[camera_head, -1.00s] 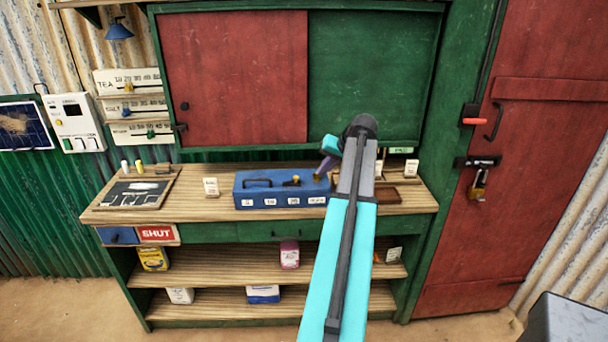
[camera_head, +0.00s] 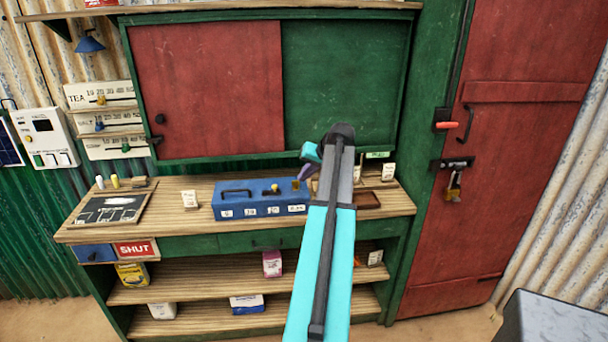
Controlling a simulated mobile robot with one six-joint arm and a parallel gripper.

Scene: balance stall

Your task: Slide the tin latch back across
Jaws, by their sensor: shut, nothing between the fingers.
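The blue tin (camera_head: 225,208) sits on the wooden counter, with a dark carrying handle on its top and several white labels along its front. A small yellow knob (camera_head: 275,188) on the top, right of the handle, looks like the latch. A second yellowish bit shows near the tin's right end. My gripper (camera_head: 304,176), with purple fingers, is shut and empty at the right end of the tin, to the right of the knob. It is small and partly behind my arm, so I cannot tell whether it touches the tin.
A brown tray (camera_head: 367,201) is on the right. The cabinet with a red sliding panel (camera_head: 210,90) rises behind. A red padlocked door (camera_head: 500,180) stands right.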

